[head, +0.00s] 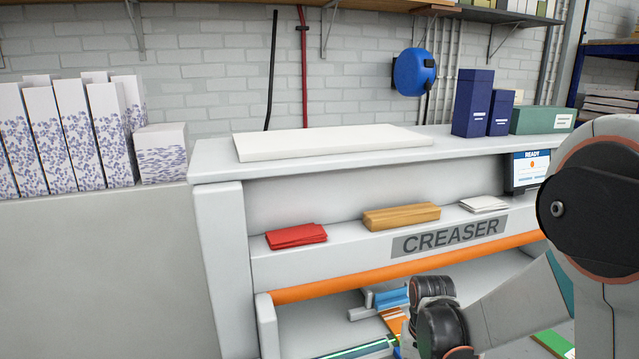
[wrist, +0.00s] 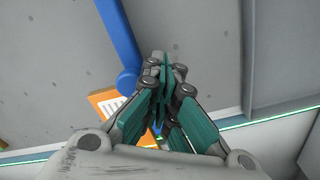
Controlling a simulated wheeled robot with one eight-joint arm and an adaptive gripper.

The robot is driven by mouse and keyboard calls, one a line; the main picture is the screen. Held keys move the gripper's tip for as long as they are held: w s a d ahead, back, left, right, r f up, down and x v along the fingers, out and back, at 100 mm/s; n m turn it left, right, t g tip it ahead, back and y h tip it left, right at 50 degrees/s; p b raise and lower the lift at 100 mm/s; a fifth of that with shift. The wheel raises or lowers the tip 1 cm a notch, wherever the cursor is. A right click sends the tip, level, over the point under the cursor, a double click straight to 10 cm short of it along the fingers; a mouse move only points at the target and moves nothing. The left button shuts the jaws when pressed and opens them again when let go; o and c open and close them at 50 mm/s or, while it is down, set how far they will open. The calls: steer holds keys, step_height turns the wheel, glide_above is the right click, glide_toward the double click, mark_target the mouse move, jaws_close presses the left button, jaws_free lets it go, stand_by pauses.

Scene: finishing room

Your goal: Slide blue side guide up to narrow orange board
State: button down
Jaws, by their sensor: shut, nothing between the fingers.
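The blue side guide (wrist: 118,40) is a long blue bar with a rounded end in the wrist view, running from the top edge down towards my gripper (wrist: 161,68). The narrow orange board (wrist: 106,102), with a white printed label, lies just below the guide's rounded end. My gripper's fingers are shut together with nothing between them, just right of that end. Whether they touch the guide I cannot tell. My fingers and wrist hide part of the board. In the head view a blue piece (head: 391,299) shows under the machine; my arm hides the fingers there.
The creaser (head: 225,265) has an orange bar (head: 350,282) across its front, above the low bed. Red cards (head: 296,236), a wooden block (head: 401,216) and white sheets (head: 484,204) lie on its ledge. A grey wall (wrist: 253,60) bounds the bed at right in the wrist view.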

steer(key=shift+w+d, duration=0.15)
steer(key=shift+d, duration=0.25)
steer(key=shift+a, duration=0.15)
steer(key=shift+s+a, duration=0.3)
steer(key=shift+a, duration=0.5)
step_height(320, 180, up, 7)
steer(key=p, duration=0.4)
stand_by(0.3)
